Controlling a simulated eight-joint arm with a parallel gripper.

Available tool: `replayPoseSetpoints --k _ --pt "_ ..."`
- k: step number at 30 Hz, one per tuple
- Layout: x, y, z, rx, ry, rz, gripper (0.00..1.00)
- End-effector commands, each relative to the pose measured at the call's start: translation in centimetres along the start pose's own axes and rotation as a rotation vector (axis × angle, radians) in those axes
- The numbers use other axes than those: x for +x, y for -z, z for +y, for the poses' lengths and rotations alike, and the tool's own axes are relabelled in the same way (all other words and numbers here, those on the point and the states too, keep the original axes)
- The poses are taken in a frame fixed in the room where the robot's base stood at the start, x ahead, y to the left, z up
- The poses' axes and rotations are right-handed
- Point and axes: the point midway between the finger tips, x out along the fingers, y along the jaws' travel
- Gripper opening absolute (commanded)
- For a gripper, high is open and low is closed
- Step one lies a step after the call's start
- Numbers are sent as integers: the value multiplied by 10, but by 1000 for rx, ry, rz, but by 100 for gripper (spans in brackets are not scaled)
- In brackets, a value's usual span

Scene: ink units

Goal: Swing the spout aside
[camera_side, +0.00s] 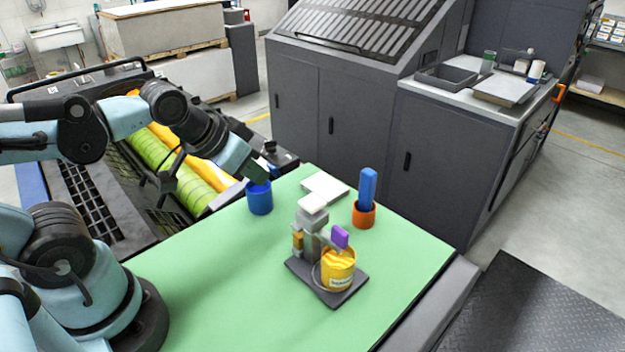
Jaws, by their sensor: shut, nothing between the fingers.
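A small ink unit stands on a dark base plate (298,268) on the green table. It has a grey upright with a pale block (313,203) on top. A purple piece (340,236) sticks out over a yellow ink pot (338,262) with a white label. The spout is hard to make out; the purple piece may be its handle or end. My gripper (264,178) is shut and empty, above and behind the blue cup (259,200), left of the unit and apart from it.
An orange cup (363,216) with an upright blue block (367,188) stands right of the unit. A white pad (325,186) lies behind it. The green table top (215,285) is clear at the front left. A printing press with green and yellow rollers (165,155) borders the left.

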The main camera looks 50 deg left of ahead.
Motion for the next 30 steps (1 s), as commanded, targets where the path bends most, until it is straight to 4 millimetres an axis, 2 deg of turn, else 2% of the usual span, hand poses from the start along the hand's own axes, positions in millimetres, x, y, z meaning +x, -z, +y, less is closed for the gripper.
replayPoseSetpoints --k 2,7,9,10,15,21,25,30 --pt "0 0 0 0 0 0 0" --pt "-2 6 6 53 -11 -21 24" --pt "-6 14 15 141 -30 -55 35" --pt "-8 18 20 193 -41 -76 37" --pt "-24 48 62 597 -145 -219 37" --pt "-42 72 118 1094 -308 -369 37" --pt "-51 80 146 1339 -405 -436 37" --pt "-57 82 164 1506 -480 -478 37"
